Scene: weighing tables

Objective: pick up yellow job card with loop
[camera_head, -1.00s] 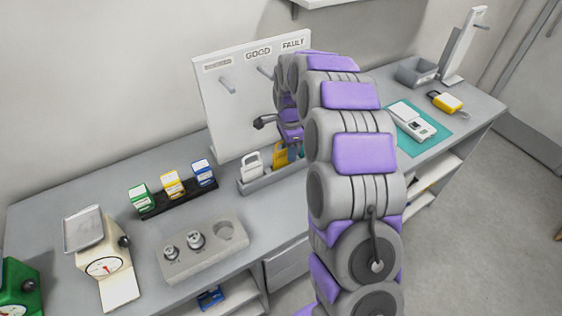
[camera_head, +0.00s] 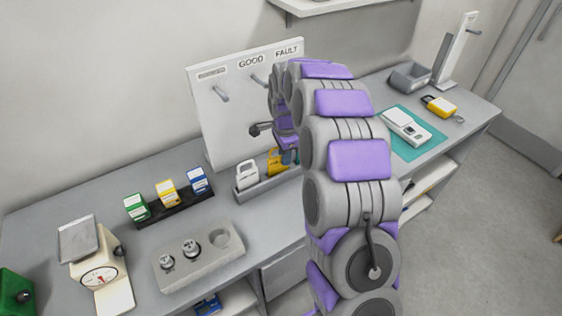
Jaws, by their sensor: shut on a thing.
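The yellow job card (camera_head: 274,161) stands in a grey rack (camera_head: 262,188) on the bench, between a white card (camera_head: 246,174) and a blue card (camera_head: 290,157). Its upper part is at my gripper (camera_head: 284,149), which is shut on it. The fingertips and the card's loop are mostly hidden by my arm and too small to make out. I cannot tell whether the card's lower edge is clear of the rack.
A pegboard marked GOOD and FAULT (camera_head: 237,105) stands close behind the rack. A block with weights (camera_head: 198,262), small coloured boxes (camera_head: 167,194) and a dial scale (camera_head: 97,270) are at left. A teal mat (camera_head: 425,145) with a digital scale (camera_head: 406,127) lies at right.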

